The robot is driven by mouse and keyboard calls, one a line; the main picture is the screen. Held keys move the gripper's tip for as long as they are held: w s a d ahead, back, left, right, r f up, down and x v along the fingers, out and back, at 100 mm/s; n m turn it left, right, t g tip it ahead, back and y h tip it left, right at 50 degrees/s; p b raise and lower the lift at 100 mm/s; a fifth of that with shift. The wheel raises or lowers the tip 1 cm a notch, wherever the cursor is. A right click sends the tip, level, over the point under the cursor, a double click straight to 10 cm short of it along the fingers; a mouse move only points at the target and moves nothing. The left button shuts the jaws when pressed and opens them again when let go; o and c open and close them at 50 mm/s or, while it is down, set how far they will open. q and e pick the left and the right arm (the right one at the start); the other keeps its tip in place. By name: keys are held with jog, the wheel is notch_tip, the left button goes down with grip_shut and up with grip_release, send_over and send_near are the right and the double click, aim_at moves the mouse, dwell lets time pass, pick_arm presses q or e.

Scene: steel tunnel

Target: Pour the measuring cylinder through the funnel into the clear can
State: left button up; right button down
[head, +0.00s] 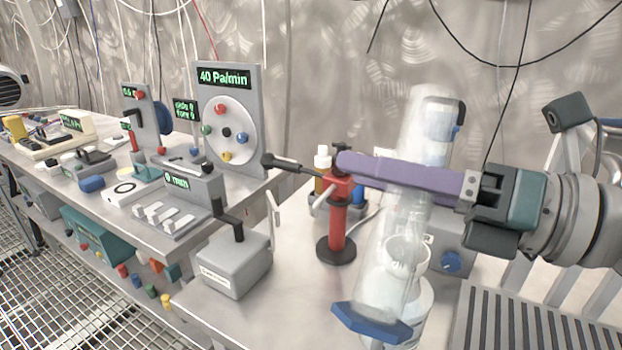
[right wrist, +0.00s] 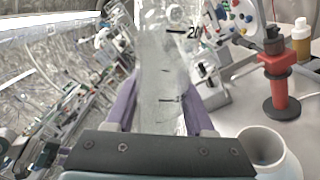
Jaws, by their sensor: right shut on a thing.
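The clear measuring cylinder (head: 408,150) with a blue foot (head: 372,324) is between the purple fingers of my right gripper (head: 405,172), which is shut on it. Its top leans a little to the right in the head view. In the right wrist view the cylinder (right wrist: 165,70) shows dark marks between the fingers. A pale, round-mouthed vessel (head: 408,250) stands behind the cylinder's lower part; its open mouth shows at lower right in the wrist view (right wrist: 264,146). I cannot clearly tell funnel from can there. My left gripper is out of view.
A red pump-like tool (head: 337,225) on a black foot stands just left of the cylinder. A grey box (head: 232,265) with a black handle is further left. A slotted grey rack (head: 540,325) lies at lower right. Instruments with displays (head: 228,120) fill the left bench.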

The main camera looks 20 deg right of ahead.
jog(key=shift+w+d+r+n, duration=0.25)
jog(key=shift+r+n, duration=0.2)
jog(key=shift+n, duration=0.35)
jog(key=d+n+b, duration=0.1)
jog(key=n+b, duration=0.1)
jog(key=w+d+n+b, duration=0.1)
jog(key=n+b, duration=0.1)
jog(key=w+n+b, duration=0.1)
jog(key=b, duration=0.1)
jog(key=shift+w+d+r+n, duration=0.15)
jog(key=shift+d+r+n, duration=0.05)
jog(key=shift+d+n, duration=0.2)
jog(key=shift+r, duration=0.1)
notch_tip(320, 180, up, 3)
jog(key=shift+f+p, duration=0.1)
jog(key=shift+p, duration=0.9)
jog(key=shift+f, duration=0.1)
